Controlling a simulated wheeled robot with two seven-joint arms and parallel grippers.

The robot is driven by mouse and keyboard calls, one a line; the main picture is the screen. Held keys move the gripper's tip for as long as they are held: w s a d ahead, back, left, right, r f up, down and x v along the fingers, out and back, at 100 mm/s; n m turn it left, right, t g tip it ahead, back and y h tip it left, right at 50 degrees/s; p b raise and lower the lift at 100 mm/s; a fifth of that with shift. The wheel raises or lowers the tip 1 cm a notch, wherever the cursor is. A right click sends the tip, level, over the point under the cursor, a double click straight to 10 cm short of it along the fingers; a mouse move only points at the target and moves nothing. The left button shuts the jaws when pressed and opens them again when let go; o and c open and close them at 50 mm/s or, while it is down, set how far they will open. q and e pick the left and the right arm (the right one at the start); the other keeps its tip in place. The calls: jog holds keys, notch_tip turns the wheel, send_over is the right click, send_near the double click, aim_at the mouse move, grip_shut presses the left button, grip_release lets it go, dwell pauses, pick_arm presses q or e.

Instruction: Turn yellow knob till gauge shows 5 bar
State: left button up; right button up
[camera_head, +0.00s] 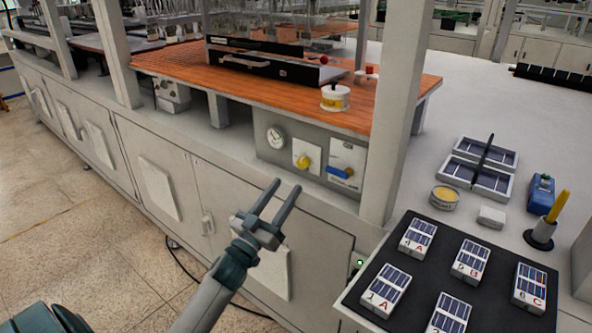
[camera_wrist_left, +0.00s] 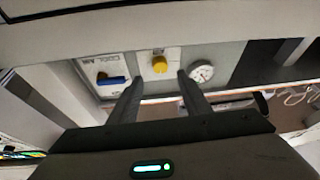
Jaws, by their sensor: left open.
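The yellow knob (camera_head: 303,161) sits on a white plate on the grey panel under the orange bench top. The round white gauge (camera_head: 276,137) is left of it; its reading is too small to tell. My left gripper (camera_head: 284,187) is open and empty, below and in front of the panel, apart from the knob. In the left wrist view the knob (camera_wrist_left: 159,64) and the gauge (camera_wrist_left: 201,72) show beyond the open fingers (camera_wrist_left: 155,88). My right gripper is not in view.
A blue-handled valve (camera_head: 341,172) is right of the knob on the same panel. A white post (camera_head: 402,110) stands to the right. A black tray (camera_head: 350,296) with several labelled solar-cell blocks lies at the lower right. Open floor (camera_head: 70,230) is at the left.

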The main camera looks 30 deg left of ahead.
aim_at(301, 166)
pick_arm(q)
jog(key=p+x, duration=0.1)
jog(key=x, duration=0.5)
jog(key=shift+w+r, duration=0.2)
jog(key=shift+w, duration=0.15)
jog(key=c, duration=1)
